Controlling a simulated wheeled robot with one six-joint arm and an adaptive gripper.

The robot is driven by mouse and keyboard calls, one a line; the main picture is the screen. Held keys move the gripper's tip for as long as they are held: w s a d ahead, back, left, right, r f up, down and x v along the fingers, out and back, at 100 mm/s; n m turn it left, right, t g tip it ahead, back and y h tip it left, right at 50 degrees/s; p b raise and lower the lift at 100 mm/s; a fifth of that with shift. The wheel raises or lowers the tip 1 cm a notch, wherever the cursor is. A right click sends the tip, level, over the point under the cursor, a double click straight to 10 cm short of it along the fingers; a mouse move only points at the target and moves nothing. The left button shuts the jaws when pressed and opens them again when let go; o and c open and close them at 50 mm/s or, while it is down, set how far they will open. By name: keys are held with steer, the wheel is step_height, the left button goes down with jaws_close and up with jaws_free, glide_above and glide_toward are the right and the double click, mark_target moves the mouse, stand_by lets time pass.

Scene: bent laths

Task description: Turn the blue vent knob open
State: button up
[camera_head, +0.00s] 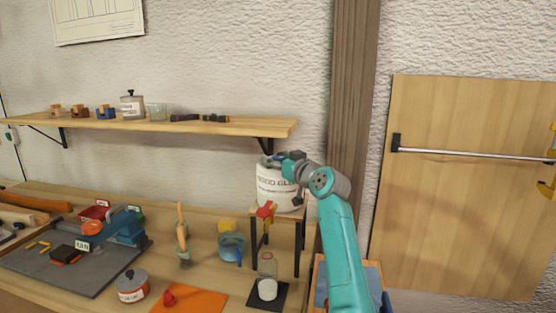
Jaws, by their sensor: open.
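A white glue container (270,190) with a dark printed label stands on a small raised wooden stand (291,216). A red tap (265,210) sits low on its front. My gripper (274,161) is open at the top of the container, over its lid. I cannot make out the blue vent knob apart from the gripper, whose dark fingers and teal parts cover much of the lid. I cannot tell whether the fingers touch anything there. My teal arm comes up from the lower right. Below the tap, a clear bottle (267,266) and a white cup (267,289) stand on a dark mat.
A wall shelf (220,127) with small blocks, a pot and a glass is left of the container. A wooden post (351,110) rises close behind my arm. The bench holds a blue mug (230,246), a lidded pot (132,287), an orange cloth (200,301) and a clamp.

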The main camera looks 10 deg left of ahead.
steer(key=c, duration=1.2)
steer(key=shift+o, duration=0.2)
steer(key=shift+d+n+g+y, duration=0.1)
steer(key=shift+n+g+y, duration=0.3)
steer(key=shift+g+y, duration=0.1)
steer(key=shift+w+n+g+y, duration=0.1)
steer(key=shift+n+g+y, duration=0.4)
steer(key=shift+g, duration=0.1)
steer(key=shift+n+g+y, duration=1.2)
steer(key=shift+n+g, duration=0.3)
steer(key=shift+g, duration=0.5)
steer(key=shift+n+g+y, duration=0.3)
steer(key=shift+n+g, duration=0.3)
steer(key=shift+g, duration=0.3)
steer(key=o, duration=1.2)
steer(key=shift+c, duration=0.2)
steer(key=v, duration=1.2)
